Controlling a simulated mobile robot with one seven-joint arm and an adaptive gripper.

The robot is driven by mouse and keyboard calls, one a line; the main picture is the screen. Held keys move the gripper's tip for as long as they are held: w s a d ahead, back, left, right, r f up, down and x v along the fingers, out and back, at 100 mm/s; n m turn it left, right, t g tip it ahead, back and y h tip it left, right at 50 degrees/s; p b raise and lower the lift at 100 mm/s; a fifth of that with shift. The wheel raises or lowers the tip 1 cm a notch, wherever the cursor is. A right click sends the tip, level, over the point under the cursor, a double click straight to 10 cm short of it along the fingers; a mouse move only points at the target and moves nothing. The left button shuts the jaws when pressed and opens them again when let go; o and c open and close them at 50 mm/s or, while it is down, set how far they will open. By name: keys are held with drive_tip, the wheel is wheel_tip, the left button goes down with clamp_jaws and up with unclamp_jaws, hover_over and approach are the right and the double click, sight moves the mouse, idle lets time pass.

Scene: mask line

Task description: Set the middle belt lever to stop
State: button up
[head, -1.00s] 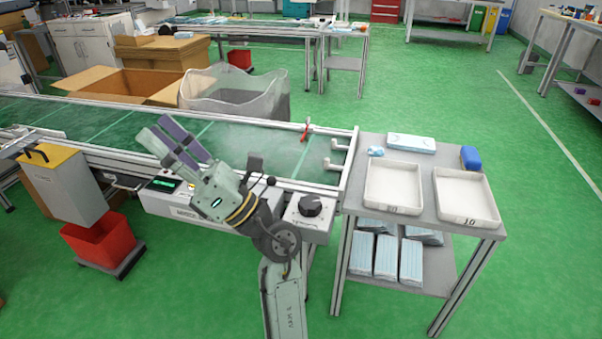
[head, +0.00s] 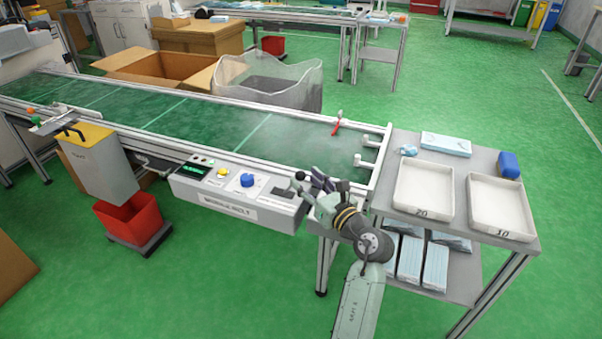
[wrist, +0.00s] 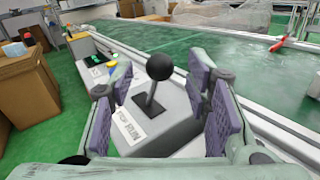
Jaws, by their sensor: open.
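The lever has a black ball knob (wrist: 160,66) on a short dark stem that rises from a slot in the control box. In the wrist view it stands between my gripper's spread fingers, with visible gaps to both pads. A white label (wrist: 129,126) beside the slot appears to read STOP and RUN. The stem leans slightly; I cannot tell which setting it marks. My gripper (wrist: 163,105) is open and empty, with purple pads. In the head view my gripper (head: 318,184) is at the right end of the control box (head: 232,200).
The control box also carries a blue dial (head: 247,180) and a yellow button (head: 222,174). The green conveyor (head: 200,120) runs behind it, with a red-handled part (head: 337,124) at its far rail. A grey table (head: 462,165) with white trays stands to the right.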

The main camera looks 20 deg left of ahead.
sight(304, 178)
drive_tip(key=shift+x, duration=1.7)
clamp_jaws()
